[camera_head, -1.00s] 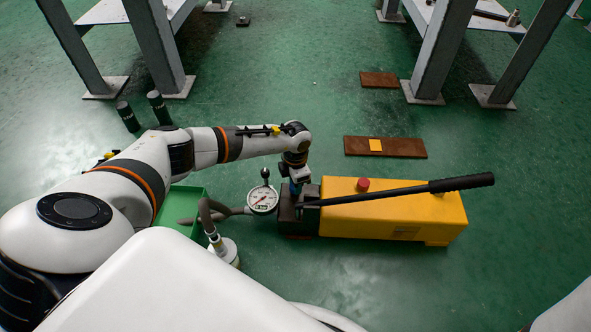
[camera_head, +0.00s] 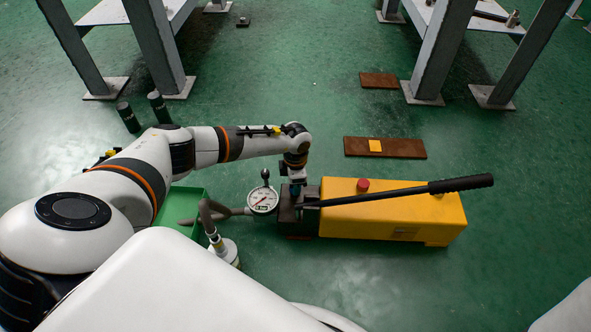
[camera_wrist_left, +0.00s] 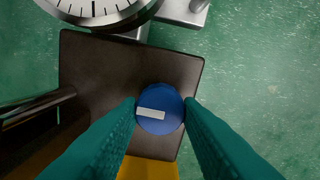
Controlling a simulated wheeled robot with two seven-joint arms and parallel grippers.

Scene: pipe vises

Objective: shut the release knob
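The release knob (camera_wrist_left: 160,114) is a round blue cap with a white bar across its top. It stands on the dark block (camera_wrist_left: 110,75) at the left end of the yellow pump (camera_head: 385,212). In the left wrist view, the teal fingers of my left gripper (camera_wrist_left: 161,108) lie against both sides of the knob, shut on it. The white bar lies nearly level, tilted slightly. In the head view my left wrist comes down over the block and largely hides the knob (camera_head: 295,190). My right gripper is not in view.
A pressure gauge (camera_head: 263,200) stands left of the block. A long black lever (camera_head: 400,193) runs over the pump, near a red cap (camera_head: 362,185). A green tray (camera_head: 180,206) and a hose-fitted cylinder (camera_head: 224,251) lie left.

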